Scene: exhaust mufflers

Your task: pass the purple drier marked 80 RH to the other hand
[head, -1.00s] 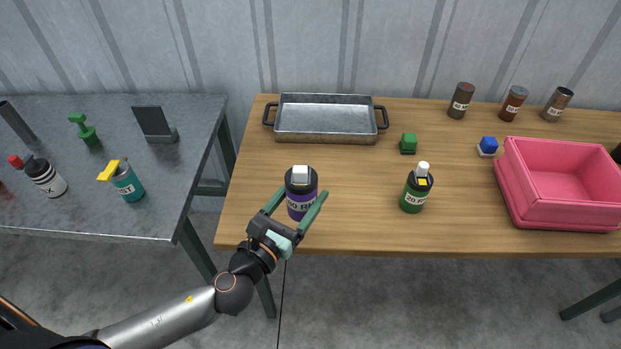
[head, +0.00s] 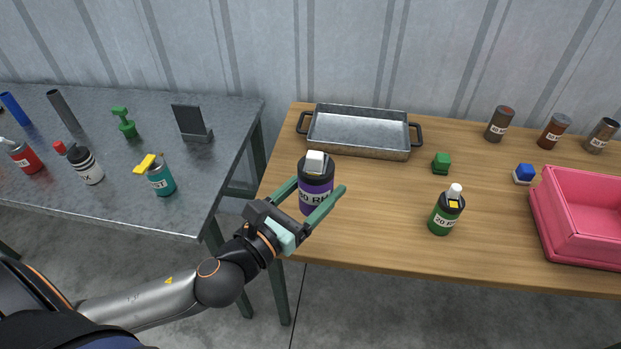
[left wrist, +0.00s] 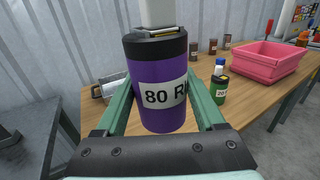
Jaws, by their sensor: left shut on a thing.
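The purple drier marked 80 RH (head: 316,183) is a purple cylinder with a black top, a pale cap and a white label. It is upright between the fingers of my left gripper (head: 322,197), which is shut on it. In the left wrist view the drier (left wrist: 160,109) fills the middle, with its label reading 80 R and the rest cut off by the curve. The green fingers of my left gripper (left wrist: 164,108) lie along both its sides. My right gripper is not in view.
Several cans stand at the back right. A grey table (head: 100,205) with bottles stands left.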

